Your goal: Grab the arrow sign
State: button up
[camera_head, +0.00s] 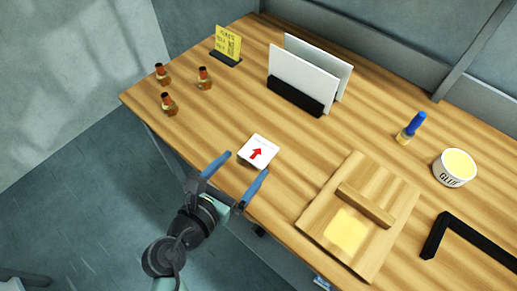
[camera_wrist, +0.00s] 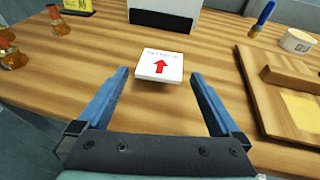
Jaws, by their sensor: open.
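The arrow sign (camera_head: 258,151) is a small white square with a red arrow, lying near the front edge of the wooden table. It also shows in the wrist view (camera_wrist: 160,67), straight ahead between and beyond the fingertips. My gripper (camera_head: 243,165) is open and empty, with two blue fingers apart. In the wrist view my gripper (camera_wrist: 157,75) points toward the sign. In the head view the fingertips are close to the sign's near side. I cannot tell their exact height above the table.
To the right lies a wooden board (camera_head: 388,226) with a raised bar. Behind the sign stands a white panel holder (camera_head: 301,81). Several small bottles (camera_head: 168,103) and a yellow card (camera_head: 228,42) are at the left. A glue tub (camera_head: 455,168) is at the right. Table around the sign is clear.

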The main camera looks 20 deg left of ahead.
aim_at(258, 150)
jog(key=x, duration=0.5)
jog(key=shift+w+d+f, duration=0.15)
jog(key=c, duration=1.1)
